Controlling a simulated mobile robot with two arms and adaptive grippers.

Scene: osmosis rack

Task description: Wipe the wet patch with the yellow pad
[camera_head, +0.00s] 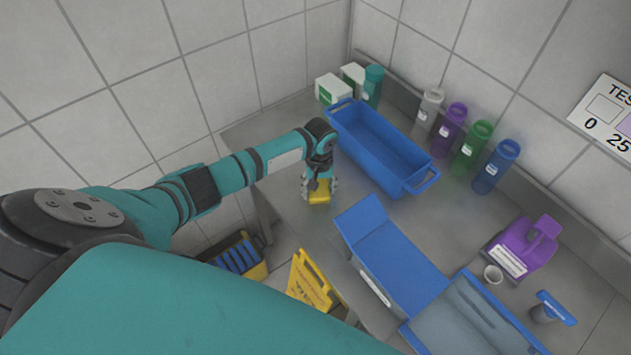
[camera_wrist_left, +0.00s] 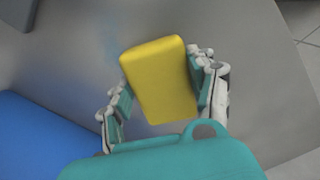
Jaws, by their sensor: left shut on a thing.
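The yellow pad (camera_head: 319,196) is a small rounded block at the left part of the steel worktop (camera_head: 290,130). My left gripper (camera_head: 319,186) is shut on it, pointing down from above. In the left wrist view the pad (camera_wrist_left: 160,80) sits between the two fingers of my left gripper (camera_wrist_left: 162,88), its broad face towards the camera. A faint bluish smear (camera_wrist_left: 112,40), which looks like the wet patch, shows on the steel beside the pad's upper left. I cannot tell whether the pad touches the steel. My right gripper is not in view.
A blue bin (camera_head: 362,157) stands just right of my gripper. A blue sloped stand (camera_head: 390,245) and a blue tray (camera_head: 412,335) lie nearer. Several bottles (camera_head: 470,148) line the back wall. A purple jug (camera_head: 520,252) is at right. A yellow floor sign (camera_head: 313,283) stands below the worktop edge.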

